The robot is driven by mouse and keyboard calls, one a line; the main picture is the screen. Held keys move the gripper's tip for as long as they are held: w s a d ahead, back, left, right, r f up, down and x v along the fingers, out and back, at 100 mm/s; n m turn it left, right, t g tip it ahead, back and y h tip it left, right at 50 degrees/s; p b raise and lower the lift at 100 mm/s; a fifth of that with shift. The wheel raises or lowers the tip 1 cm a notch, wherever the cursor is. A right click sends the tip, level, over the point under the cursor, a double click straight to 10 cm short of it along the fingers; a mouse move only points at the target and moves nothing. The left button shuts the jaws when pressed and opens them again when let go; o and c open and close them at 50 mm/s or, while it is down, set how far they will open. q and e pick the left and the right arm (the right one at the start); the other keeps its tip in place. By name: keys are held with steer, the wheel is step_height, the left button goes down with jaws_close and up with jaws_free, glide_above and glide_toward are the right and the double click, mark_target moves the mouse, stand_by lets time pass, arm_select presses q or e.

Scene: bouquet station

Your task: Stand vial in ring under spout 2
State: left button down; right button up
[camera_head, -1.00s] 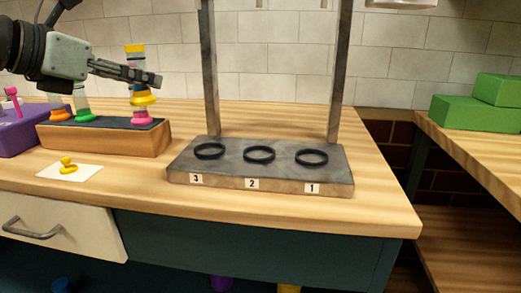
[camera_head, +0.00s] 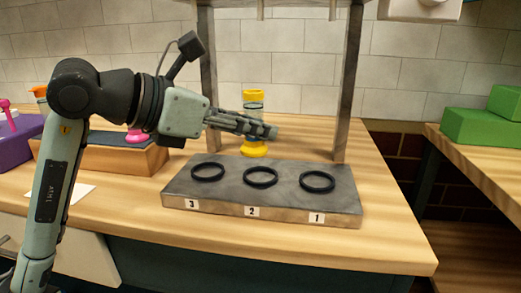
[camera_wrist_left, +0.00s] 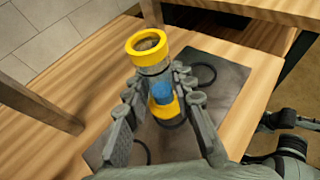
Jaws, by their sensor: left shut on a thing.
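My left gripper (camera_head: 268,131) is shut on the vial (camera_head: 254,101), which has a yellow top, a clear middle and a yellow foot. The vial is upright; in the left wrist view (camera_wrist_left: 149,53) blue shows inside between the fingers. In the head view its foot appears just behind and above ring 2 (camera_head: 260,184), apart from it. Ring 2 is the black middle ring on the grey stand (camera_head: 235,205) and looks empty. A spout tip (camera_head: 261,9) hangs above it at the top edge. My right gripper is not in view.
Ring 3 (camera_head: 208,179) and ring 1 (camera_head: 317,189) are empty. Metal posts (camera_head: 347,85) rise behind the stand. A wooden rack (camera_head: 112,155) and purple bin (camera_head: 17,148) stand at left. Green blocks (camera_head: 480,127) lie on the right counter. The counter right of the stand is clear.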

mark_target(260, 152)
arm_select(q)
steer(key=shift+w+d+f, duration=0.35)
steer(key=shift+d+f, duration=0.05)
steer(key=shift+d, duration=0.1)
steer(key=shift+f, duration=1.95)
steer(key=shift+f, duration=0.1)
